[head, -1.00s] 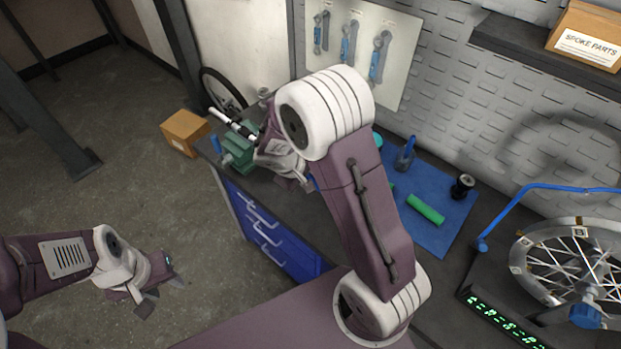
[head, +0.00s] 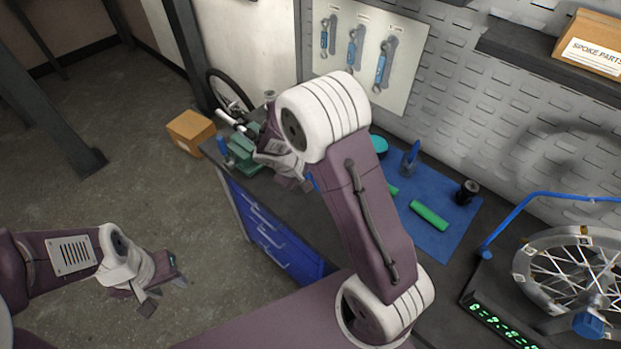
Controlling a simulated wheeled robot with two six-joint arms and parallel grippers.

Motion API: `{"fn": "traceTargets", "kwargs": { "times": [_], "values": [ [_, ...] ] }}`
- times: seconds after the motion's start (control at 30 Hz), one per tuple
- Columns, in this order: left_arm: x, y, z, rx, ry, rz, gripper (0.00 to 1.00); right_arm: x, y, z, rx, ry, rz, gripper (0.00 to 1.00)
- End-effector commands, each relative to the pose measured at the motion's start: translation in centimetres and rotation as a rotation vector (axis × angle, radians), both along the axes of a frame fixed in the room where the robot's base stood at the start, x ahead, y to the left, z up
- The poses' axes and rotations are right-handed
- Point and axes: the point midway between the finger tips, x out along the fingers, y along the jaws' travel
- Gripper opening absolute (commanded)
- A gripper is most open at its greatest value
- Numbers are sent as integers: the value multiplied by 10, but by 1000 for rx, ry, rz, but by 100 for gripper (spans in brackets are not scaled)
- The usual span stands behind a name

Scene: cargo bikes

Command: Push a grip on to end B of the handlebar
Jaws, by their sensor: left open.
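The handlebar (head: 229,118), a pale tube, shows one end at a green vise (head: 243,150) on the bench's far left corner. Its other end is hidden, and I cannot read any end letter. A green grip (head: 430,215) lies on the blue mat. A second green piece (head: 393,190) is mostly hidden behind my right arm. My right gripper (head: 292,180) is beside the vise, largely covered by its own wrist and arm; its fingers are unclear. My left gripper (head: 163,290) is open and empty above the floor, left of the bench.
The blue mat (head: 440,243) also bears a teal round thing (head: 379,145), a blue tool (head: 411,158) and a black cylinder (head: 467,191). A wheel in a stand (head: 570,270) fills the bench's right. A cardboard box (head: 190,131) is behind the bench's left end.

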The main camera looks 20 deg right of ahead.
Motion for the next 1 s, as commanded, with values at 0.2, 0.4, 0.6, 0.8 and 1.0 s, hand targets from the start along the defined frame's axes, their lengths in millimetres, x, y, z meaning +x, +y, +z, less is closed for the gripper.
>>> {"fn": "traceTargets", "kwargs": {
  "times": [0.2, 0.4, 0.6, 0.8, 1.0],
  "values": [
    [0, 0, 2, 0, 0, 0, 41, 6, 3, 1, 0, 0, 0, 0],
    [0, 0, 4, 0, 0, 0, 41, 11, 5, 0, 0, 0, 1, 0],
    [0, 0, 4, 0, 0, 0, 41, 12, 5, 0, 0, 0, 1, 0],
    [0, 0, 5, 0, 0, 0, 41, 14, 6, 0, 0, 0, 1, 0],
    [0, 0, 7, 0, 0, 0, 41, 19, 8, 1, 0, 0, 0, 0]
  ]
}}
